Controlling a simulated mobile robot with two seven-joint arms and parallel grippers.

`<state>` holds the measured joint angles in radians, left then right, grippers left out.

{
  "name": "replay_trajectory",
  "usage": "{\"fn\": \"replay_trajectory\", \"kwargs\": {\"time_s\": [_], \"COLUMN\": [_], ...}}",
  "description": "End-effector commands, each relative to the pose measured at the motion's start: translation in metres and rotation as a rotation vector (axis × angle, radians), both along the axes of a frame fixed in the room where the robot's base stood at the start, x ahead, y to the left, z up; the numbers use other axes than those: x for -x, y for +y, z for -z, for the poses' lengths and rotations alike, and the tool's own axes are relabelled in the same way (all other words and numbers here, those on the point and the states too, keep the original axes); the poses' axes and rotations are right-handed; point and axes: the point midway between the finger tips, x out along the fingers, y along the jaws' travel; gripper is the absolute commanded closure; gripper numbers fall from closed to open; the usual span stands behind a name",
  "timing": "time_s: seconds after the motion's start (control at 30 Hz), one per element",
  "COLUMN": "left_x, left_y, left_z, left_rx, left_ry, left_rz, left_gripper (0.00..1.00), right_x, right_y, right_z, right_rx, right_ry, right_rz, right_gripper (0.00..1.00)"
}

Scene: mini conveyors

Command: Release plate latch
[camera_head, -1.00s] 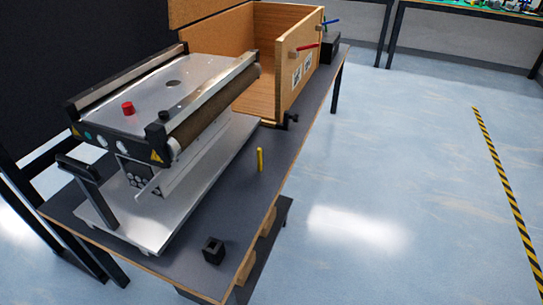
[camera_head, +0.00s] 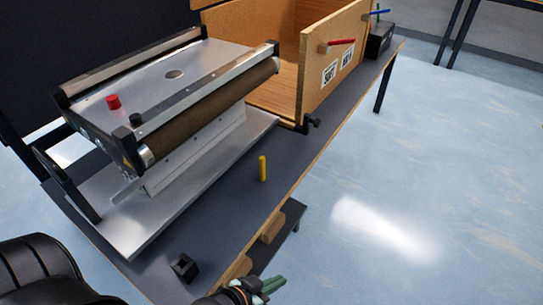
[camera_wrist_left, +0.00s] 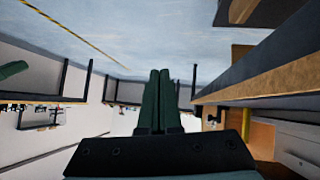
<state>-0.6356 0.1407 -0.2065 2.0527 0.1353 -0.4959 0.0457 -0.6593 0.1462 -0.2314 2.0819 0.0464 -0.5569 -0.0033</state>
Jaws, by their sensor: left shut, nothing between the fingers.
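The mini conveyor (camera_head: 172,90) stands on a metal base plate (camera_head: 150,215) on the dark table. It has a grey top, a brown roller, a red button (camera_head: 113,101) and a black knob (camera_head: 136,119). A black handle-like bracket (camera_head: 66,182) stands at its near left end. I cannot tell which part is the plate latch. My left gripper (camera_head: 271,286) is low at the bottom of the head view, beyond the table's near edge and apart from the conveyor. In the left wrist view its green fingers (camera_wrist_left: 156,100) are together and empty. My right gripper is out of view.
A yellow peg (camera_head: 263,168) stands upright on the table (camera_head: 225,190). A small black block (camera_head: 185,267) lies near the front corner. A wooden box (camera_head: 318,72) with red and blue levers stands behind. The floor to the right is clear.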

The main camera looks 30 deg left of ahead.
Motion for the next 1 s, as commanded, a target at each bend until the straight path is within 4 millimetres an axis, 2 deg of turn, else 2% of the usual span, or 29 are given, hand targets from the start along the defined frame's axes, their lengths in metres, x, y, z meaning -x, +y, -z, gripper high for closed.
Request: {"fn": "replay_trajectory", "kwargs": {"time_s": [0.03, 0.17, 0.23, 0.3, 0.43, 0.6, 0.7, 0.83, 1.0], "left_x": [-0.015, -0.053, -0.075, -0.095, -0.125, -0.142, -0.144, -0.146, -0.146], "left_y": [0.004, 0.018, 0.033, 0.052, 0.096, 0.146, 0.163, 0.173, 0.173], "left_z": [-0.003, -0.020, -0.032, -0.044, -0.064, -0.077, -0.080, -0.081, -0.081], "left_rx": [0.082, 0.334, 0.484, 0.646, 0.937, 1.213, 1.303, 1.354, 1.358], "left_ry": [-0.029, -0.112, -0.165, -0.225, -0.338, -0.456, -0.498, -0.521, -0.522], "left_rz": [-0.059, -0.230, -0.334, -0.448, -0.650, -0.841, -0.904, -0.939, -0.943], "left_gripper": [1.00, 1.00, 1.00, 1.00, 1.00, 1.00, 1.00, 1.00, 1.00], "right_x": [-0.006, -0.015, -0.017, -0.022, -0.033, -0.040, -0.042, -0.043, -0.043], "right_y": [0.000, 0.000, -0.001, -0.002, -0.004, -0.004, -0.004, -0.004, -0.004], "right_z": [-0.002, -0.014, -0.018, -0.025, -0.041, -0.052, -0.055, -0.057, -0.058], "right_rx": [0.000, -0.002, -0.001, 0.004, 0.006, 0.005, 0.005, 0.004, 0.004], "right_ry": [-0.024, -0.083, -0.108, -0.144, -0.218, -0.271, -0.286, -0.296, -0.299], "right_rz": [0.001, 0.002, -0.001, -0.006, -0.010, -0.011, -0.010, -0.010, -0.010], "right_gripper": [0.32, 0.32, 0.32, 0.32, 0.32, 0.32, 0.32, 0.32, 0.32]}}
